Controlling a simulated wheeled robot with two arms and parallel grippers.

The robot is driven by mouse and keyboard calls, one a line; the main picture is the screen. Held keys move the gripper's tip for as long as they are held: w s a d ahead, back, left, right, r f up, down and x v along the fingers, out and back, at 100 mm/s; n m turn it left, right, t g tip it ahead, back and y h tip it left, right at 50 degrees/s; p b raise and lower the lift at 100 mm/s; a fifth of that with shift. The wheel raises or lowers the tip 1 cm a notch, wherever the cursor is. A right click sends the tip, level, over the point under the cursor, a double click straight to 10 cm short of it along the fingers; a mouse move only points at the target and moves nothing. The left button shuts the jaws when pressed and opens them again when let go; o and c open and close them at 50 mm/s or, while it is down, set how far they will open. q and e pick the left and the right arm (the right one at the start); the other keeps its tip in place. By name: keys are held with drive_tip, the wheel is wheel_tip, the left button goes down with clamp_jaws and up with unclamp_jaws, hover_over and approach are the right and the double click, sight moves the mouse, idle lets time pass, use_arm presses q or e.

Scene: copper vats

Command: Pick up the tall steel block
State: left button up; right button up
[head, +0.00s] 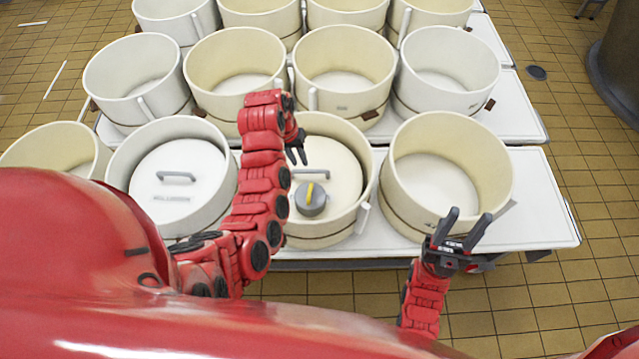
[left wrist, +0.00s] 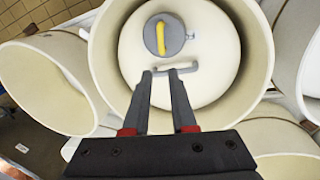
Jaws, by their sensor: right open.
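A grey round steel piece with a yellow bar across its top (head: 310,199) sits on the pale lid inside the front middle vat; no other steel block stands out. It also shows in the left wrist view (left wrist: 154,36), beyond my left fingertips. My left gripper (head: 297,157) is above that vat, farther back than the steel piece. In the left wrist view (left wrist: 160,73) its fingers are apart with nothing between them, over the lid's grey handle (left wrist: 178,67). My right gripper (head: 470,213) is open and empty at the near rim of the front right vat.
The front middle vat (head: 362,165) has a high rim around the lid. The front right vat (head: 435,185) is open and empty. The front left vat holds a handled lid (head: 185,185). Several more vats stand behind on white tables (head: 553,205). Tiled floor lies right.

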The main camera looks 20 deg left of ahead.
use_arm(q)
drive_tip(key=f+b, duration=0.3)
drive_tip(key=f, duration=0.1)
drive_tip(key=d+f+b, duration=0.1)
drive_tip(key=f+b, duration=0.3)
drive_tip(key=d+f+b, duration=0.1)
drive_tip(key=f+b, duration=0.2)
drive_tip(key=b, duration=0.1)
drive_tip(key=shift+s+f, duration=0.2)
drive_tip(key=shift+f, duration=0.2)
drive_tip(key=shift+d+f, duration=0.1)
drive_tip(key=shift+d, duration=0.05)
drive_tip(key=f+p, duration=0.3)
drive_tip(key=shift+s+d+f, duration=0.2)
drive_tip(key=shift+d+f, duration=0.1)
drive_tip(key=shift+f, duration=0.1)
drive_tip(key=shift+d+f, duration=0.1)
drive_tip(key=shift+f, duration=0.45)
drive_tip(key=shift+c, duration=0.3)
clamp_jaws()
drive_tip(key=shift+w+r, duration=0.1)
